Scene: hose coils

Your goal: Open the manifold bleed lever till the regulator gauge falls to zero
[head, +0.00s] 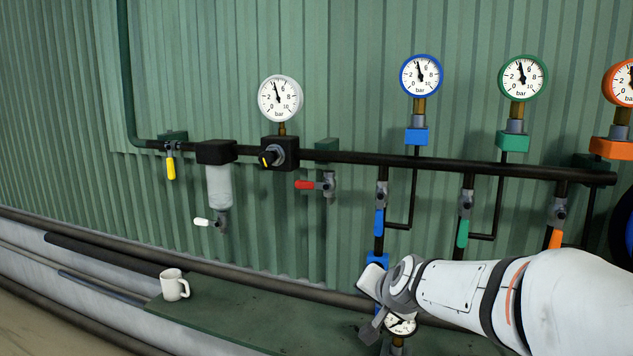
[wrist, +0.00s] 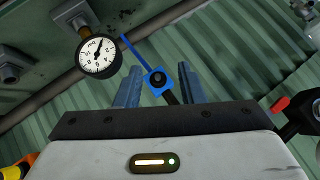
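The regulator (head: 280,153) sits on the dark manifold pipe (head: 430,163). Its white gauge (head: 280,98) has its needle up and slightly left, well above zero. Right of it, a red lever (head: 305,185) lies level, pointing left, on a valve (head: 329,184) under the pipe. No label shows which lever is the bleed. My gripper (head: 370,303) is low and right of the red lever, apart from it. In the wrist view my gripper (wrist: 158,88) is open, with a blue fitting (wrist: 157,80) showing between its fingers, contact unclear. The red lever shows at the right (wrist: 281,104).
Yellow (head: 171,167) and white (head: 201,221) levers are at left; blue (head: 379,222), green (head: 462,233) and orange (head: 556,239) levers hang at right. A lower gauge (head: 401,325) is partly behind my gripper. A mug (head: 174,284) stands on the green bench (head: 265,325).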

